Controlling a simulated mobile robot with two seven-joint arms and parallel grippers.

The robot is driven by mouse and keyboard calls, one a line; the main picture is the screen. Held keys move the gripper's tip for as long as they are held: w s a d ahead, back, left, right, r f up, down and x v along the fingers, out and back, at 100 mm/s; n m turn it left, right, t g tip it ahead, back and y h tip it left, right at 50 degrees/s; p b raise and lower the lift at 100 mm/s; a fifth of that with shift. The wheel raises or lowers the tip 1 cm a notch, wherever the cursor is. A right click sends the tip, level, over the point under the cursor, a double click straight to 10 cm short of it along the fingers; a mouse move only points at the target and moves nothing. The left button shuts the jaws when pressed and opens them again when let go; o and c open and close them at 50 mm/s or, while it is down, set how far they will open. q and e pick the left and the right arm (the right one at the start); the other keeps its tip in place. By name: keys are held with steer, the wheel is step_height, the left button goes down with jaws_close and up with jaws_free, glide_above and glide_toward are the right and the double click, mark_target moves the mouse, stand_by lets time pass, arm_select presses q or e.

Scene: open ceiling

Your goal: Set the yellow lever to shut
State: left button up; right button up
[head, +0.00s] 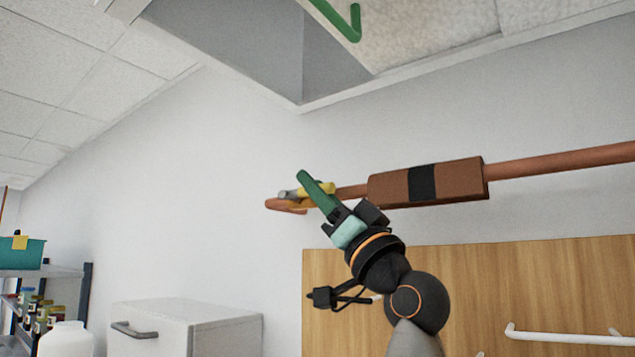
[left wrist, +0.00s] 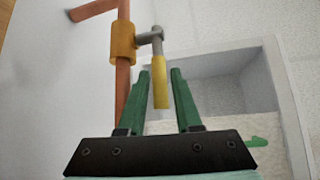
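The yellow lever (left wrist: 161,88) sits on a grey stem (left wrist: 150,37) that comes out of an orange-yellow valve body (left wrist: 122,42) on a copper pipe (left wrist: 123,85). In the left wrist view the lever runs roughly alongside the pipe. In the head view the lever (head: 328,187) is partly hidden by a green finger. My left gripper (left wrist: 160,72) is open, with its two green fingers on either side of the lever and narrow gaps showing. In the head view my left gripper (head: 316,184) reaches up to the valve. My right gripper is not in view.
The copper pipe (head: 560,162) runs along the wall to the right, with a brown block (head: 388,187) on it. A ceiling opening (head: 235,40) with a green pipe (head: 340,20) is above. A wooden panel (head: 530,275), a white cabinet (head: 215,320) and shelves (head: 65,271) stand below.

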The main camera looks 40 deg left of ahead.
arm_select(q)
steer(key=shift+c, duration=0.2)
jaws_close()
stand_by(1.2)
